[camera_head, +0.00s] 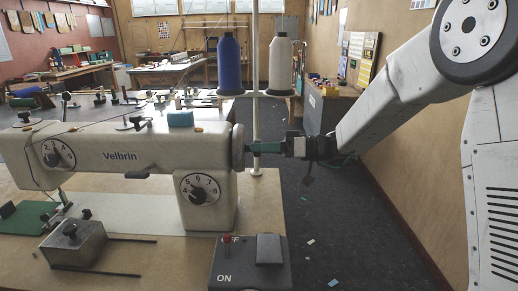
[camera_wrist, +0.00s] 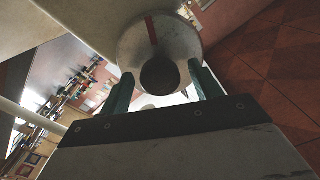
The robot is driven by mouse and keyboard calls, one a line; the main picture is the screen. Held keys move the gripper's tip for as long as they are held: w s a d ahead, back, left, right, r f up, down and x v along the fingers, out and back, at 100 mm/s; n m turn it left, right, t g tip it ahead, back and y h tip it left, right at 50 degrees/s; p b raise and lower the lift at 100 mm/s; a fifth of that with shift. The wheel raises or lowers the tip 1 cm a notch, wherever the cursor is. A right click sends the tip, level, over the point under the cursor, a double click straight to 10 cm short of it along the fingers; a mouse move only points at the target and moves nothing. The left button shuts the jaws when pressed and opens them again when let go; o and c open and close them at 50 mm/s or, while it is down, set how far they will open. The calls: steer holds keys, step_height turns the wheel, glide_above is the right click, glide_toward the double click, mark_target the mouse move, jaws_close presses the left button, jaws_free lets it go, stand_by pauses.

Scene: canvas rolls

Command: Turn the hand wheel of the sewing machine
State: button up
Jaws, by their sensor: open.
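The cream sewing machine (camera_head: 120,158), marked "Velbrin", stands on a wooden table at the left in the head view. Its hand wheel (camera_head: 238,146) is at the right end of the machine. My gripper (camera_head: 254,148) reaches in from the right with its green fingers at the wheel. In the wrist view the wheel (camera_wrist: 185,40) is pale and round with a red stripe and a dark round centre. My gripper (camera_wrist: 160,80) is open there, one green finger on each side of the wheel's lower part. I cannot tell whether the fingers touch it.
A thread stand holds a blue spool (camera_head: 229,64) and a white spool (camera_head: 281,65) behind the machine. A dark switch box (camera_head: 249,264) with a red lever sits at the table's front. Open floor (camera_head: 335,235) lies to the right, up to a brown wall.

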steer(key=shift+a, duration=0.6)
steer(key=shift+c, duration=0.3)
steer(key=c, duration=0.9)
